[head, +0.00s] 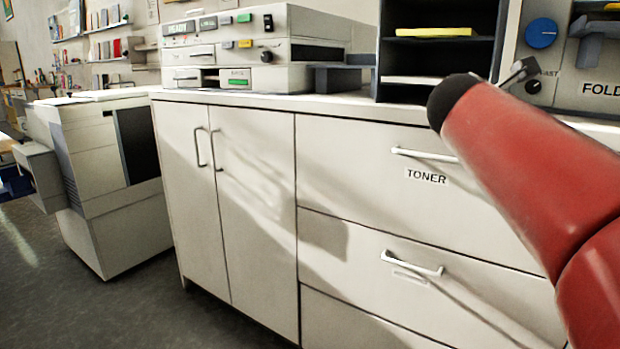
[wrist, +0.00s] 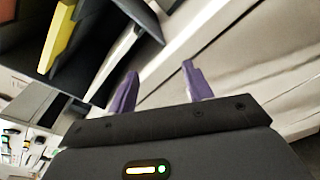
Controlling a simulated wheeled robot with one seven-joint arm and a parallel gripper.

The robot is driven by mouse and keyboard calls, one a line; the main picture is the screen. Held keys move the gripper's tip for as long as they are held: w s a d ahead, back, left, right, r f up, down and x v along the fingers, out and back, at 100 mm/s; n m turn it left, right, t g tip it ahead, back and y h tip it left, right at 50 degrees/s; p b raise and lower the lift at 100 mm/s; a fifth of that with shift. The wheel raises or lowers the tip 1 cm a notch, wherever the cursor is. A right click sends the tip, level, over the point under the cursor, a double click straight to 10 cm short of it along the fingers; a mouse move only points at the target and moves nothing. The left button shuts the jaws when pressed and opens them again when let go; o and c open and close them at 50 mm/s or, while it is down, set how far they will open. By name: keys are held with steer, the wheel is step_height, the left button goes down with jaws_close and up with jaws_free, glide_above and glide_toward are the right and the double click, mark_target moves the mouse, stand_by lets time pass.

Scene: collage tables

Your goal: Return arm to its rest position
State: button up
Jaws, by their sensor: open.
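My gripper (wrist: 158,85) shows in the wrist view with its two purple fingers apart and nothing between them. Beyond the fingertips are the pale cabinet front and the dark shelf unit. In the head view my red arm reaches in from the right, in front of the drawers. The fingers themselves cannot be made out in the head view.
A white cabinet (head: 255,200) has a drawer labelled TONER (head: 370,150). On top stand a grey machine (head: 240,52), a black shelf unit (head: 440,60) with yellow sheets and a folding machine (head: 590,90). A copier (head: 95,190) stands left. Floor (head: 60,290) is clear in front.

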steer(key=s+a+f+m+g+y, duration=0.2)
steer(key=s+f+m, duration=0.5)
steer(key=f, duration=0.4)
steer(key=s+a+f+m+g+y, duration=0.3)
steer(key=s+a+f+m, duration=0.3)
steer(key=s+f+m, duration=0.2)
steer(key=s+a+f+m+g+y, duration=0.3)
steer(key=s+f+m, duration=0.4)
steer(key=s+f, duration=0.4)
step_height(320, 180, down, 4)
steer(key=shift+a+f+y+p, duration=0.15)
steer(key=shift+a+y+p, duration=0.3)
steer(key=shift+a, duration=0.45)
steer(key=shift+s+a+f+m, duration=0.1)
steer(key=shift+s+f+m, duration=0.05)
steer(key=shift+m, duration=0.15)
steer(key=shift+c, duration=0.4)
